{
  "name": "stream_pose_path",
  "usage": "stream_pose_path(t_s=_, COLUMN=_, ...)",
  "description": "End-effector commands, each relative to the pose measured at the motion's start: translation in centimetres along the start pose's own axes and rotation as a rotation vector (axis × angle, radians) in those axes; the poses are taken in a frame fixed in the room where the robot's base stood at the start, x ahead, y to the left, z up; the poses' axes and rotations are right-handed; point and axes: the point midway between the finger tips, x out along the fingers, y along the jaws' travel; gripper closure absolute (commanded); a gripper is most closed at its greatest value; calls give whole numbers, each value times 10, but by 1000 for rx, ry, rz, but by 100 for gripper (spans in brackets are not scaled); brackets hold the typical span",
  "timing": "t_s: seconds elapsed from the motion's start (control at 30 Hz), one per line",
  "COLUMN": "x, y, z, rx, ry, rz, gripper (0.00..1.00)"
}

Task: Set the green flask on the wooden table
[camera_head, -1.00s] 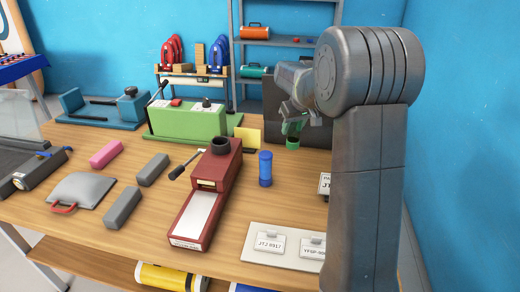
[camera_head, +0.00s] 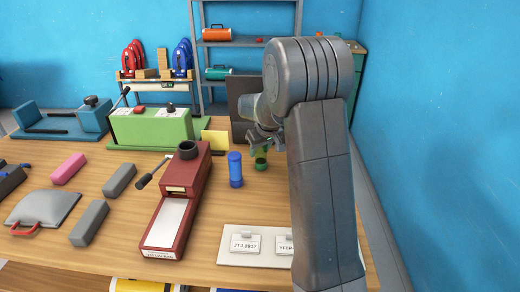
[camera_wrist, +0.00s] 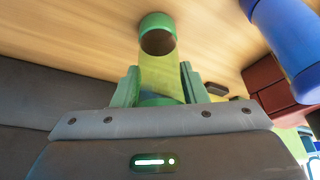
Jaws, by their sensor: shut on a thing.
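The green flask (camera_head: 261,164) is in my gripper (camera_head: 262,143), over the back right part of the wooden table (camera_head: 215,215). In the wrist view the flask's clear yellow-green body (camera_wrist: 160,72) sits between the two green fingers, shut on it. Its dark green end (camera_wrist: 157,24) points away from the gripper toward the wood. I cannot tell whether that end touches the table. My arm stands just right of the flask in the head view.
A blue flask (camera_head: 235,170) stands close on the left. A red device (camera_head: 178,200) lies further left, and a yellow card (camera_head: 215,141) and dark panel (camera_head: 243,100) are behind. A board with name tags (camera_head: 232,259) lies in front.

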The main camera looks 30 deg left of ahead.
Motion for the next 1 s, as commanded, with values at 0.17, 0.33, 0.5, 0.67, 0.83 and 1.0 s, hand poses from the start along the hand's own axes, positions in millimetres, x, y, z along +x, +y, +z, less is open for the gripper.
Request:
stream_pose_path(t_s=0.17, x=2, y=0, z=1, rx=0, ry=-1, rz=0, gripper=39)
stream_pose_path(t_s=0.33, x=2, y=0, z=1, rx=0, ry=-1, rz=0, gripper=39)
stream_pose_path(t_s=0.5, x=-1, y=0, z=0, rx=0, ry=0, rz=0, gripper=39)
stream_pose_path(t_s=0.67, x=-21, y=0, z=-1, rx=0, ry=3, rz=1, gripper=39)
stream_pose_path(t_s=0.83, x=-58, y=0, z=-1, rx=-1, ry=3, rz=1, gripper=39)
stream_pose_path(t_s=1.0, x=-93, y=0, z=-1, rx=-1, ry=3, rz=1, gripper=39)
